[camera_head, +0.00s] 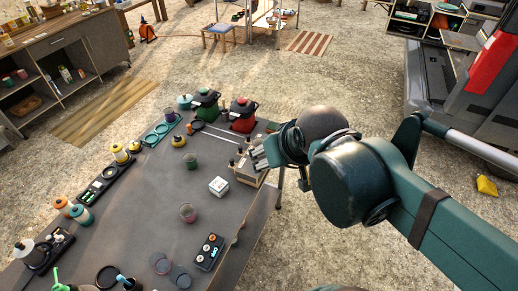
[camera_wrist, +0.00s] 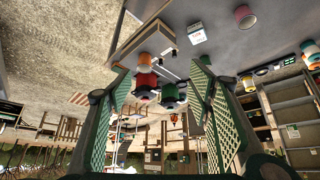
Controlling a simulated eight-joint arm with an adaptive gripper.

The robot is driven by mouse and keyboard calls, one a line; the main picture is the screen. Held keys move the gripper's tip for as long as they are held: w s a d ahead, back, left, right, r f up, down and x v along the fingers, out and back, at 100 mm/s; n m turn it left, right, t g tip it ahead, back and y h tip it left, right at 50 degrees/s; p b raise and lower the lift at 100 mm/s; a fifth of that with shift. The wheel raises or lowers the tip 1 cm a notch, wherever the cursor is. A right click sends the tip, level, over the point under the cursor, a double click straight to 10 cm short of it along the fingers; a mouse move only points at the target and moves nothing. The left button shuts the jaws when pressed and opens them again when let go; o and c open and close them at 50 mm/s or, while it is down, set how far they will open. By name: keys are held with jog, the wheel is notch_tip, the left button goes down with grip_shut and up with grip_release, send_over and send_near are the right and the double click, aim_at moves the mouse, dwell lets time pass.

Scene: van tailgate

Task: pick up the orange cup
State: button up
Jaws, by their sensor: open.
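In the wrist view, where the scene appears upside down, a small orange cup (camera_wrist: 144,61) stands at the wooden crate's edge, between my open fingers and closer to the left one. My gripper (camera_wrist: 161,72) is empty, and its green lattice pads are well apart. In the head view my gripper (camera_head: 266,152) is at the right edge of the grey table (camera_head: 150,200), beside the crate (camera_head: 243,172). I cannot make out the orange cup there; my gripper may be covering it. Whether the fingers touch anything is unclear.
A red-bodied pot (camera_head: 242,115) and a green-bodied pot (camera_head: 205,103) stand behind. Jars and trays line the left edge. The table's middle is mostly clear.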

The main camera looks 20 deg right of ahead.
jog(key=w+d+f+m+g+p, duration=0.2)
jog(key=w+g+p, duration=0.1)
jog(key=w, duration=1.1)
jog(key=w+d+f+m+g+p, duration=0.2)
jog(key=w+d+f+g, duration=0.2)
jog(key=w+f, duration=0.8)
jog(key=shift+f+m+p, duration=0.4)
jog(key=shift+f, duration=0.4)
jog(key=shift+f, duration=0.1)
jog(key=shift+f, duration=1.2)
